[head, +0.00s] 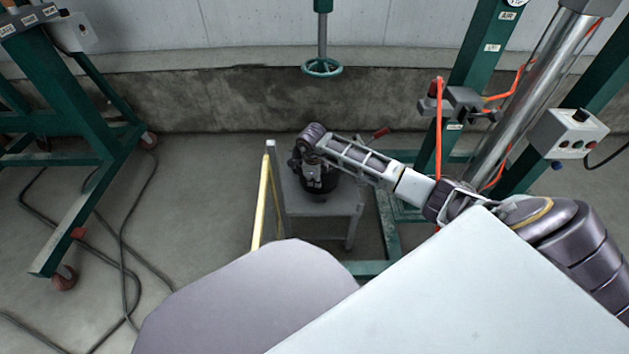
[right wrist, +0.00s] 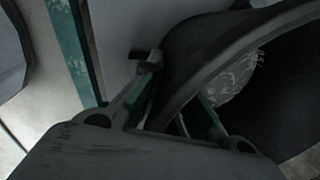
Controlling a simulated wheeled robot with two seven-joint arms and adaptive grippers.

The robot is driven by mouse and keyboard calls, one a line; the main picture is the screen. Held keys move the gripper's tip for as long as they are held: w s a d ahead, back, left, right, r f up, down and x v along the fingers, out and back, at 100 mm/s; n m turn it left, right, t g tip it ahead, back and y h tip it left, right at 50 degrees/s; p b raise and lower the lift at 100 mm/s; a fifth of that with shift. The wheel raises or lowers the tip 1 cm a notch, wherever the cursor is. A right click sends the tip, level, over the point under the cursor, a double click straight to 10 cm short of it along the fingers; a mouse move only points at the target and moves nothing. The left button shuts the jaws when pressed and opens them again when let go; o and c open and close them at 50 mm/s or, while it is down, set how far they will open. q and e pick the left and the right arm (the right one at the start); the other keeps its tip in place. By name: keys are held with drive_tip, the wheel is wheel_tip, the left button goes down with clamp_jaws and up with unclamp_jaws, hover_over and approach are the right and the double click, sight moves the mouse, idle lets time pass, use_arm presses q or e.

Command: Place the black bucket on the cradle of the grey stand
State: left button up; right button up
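The black bucket (head: 318,184) is at the top of the grey stand (head: 338,206) in the head view. From this angle I cannot tell whether it rests on the stand or hangs just above it, and the cradle is hidden. My right gripper (head: 310,163) is directly over the bucket, covering part of it. In the right wrist view, the bucket's dark body (right wrist: 285,85) fills the right side, and a curved black band runs down between the fingers of the right gripper (right wrist: 178,88). Whether the fingers press on it is unclear. My left gripper is out of view.
A yellow bar (head: 261,203) leans at the stand's left side. A green frame with a control box (head: 568,134) and orange hoses stands at the right. Another wheeled green frame (head: 75,110) stands at the left, with black cables (head: 122,240) on the floor. A green handwheel (head: 321,68) hangs behind.

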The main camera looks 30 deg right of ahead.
drive_tip(key=o, duration=0.4)
drive_tip(key=shift+r, duration=0.2)
drive_tip(key=shift+r, duration=0.2)
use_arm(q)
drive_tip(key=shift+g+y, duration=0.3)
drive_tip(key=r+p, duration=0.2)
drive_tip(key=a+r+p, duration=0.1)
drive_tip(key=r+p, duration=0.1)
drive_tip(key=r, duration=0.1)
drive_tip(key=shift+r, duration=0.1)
use_arm(e)
drive_tip(key=r, duration=0.3)
drive_tip(key=s+a+r, duration=0.1)
drive_tip(key=r, duration=0.7)
drive_tip(key=shift+s+a+r, duration=0.15)
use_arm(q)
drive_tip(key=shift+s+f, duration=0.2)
